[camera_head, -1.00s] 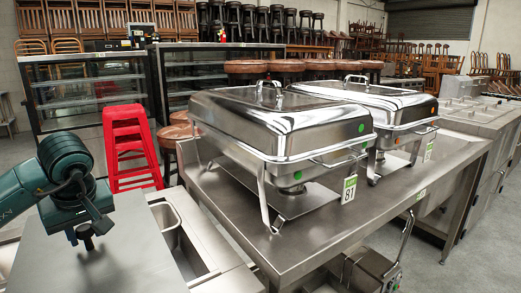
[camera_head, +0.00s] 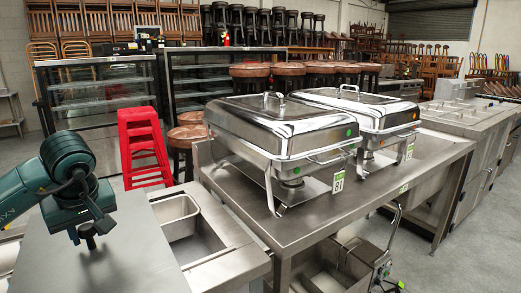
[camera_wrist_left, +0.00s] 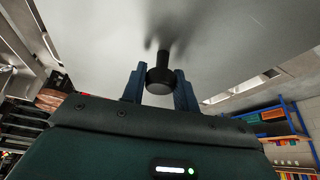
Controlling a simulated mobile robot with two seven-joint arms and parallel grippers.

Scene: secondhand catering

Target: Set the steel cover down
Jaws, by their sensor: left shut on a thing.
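The steel cover (camera_head: 125,255) is a flat grey sheet with a black knob (camera_head: 88,236), at the lower left of the head view. My left gripper (camera_head: 80,230) is at the knob. In the left wrist view the two fingers (camera_wrist_left: 160,82) stand on either side of the knob, shut on it, and the cover's grey surface (camera_wrist_left: 100,35) fills the upper part. The cover looks roughly level; its near and left edges run out of the head view. I cannot tell how high it is above what lies beneath. My right gripper is not in view.
Right of the cover is a steel counter (camera_head: 222,262) with an open well and a steel pan (camera_head: 177,217). A steel table (camera_head: 285,232) beyond bears two chafing dishes (camera_head: 285,130). Red stools (camera_head: 142,150) and glass display cabinets (camera_head: 100,85) stand behind. Floor is clear at right.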

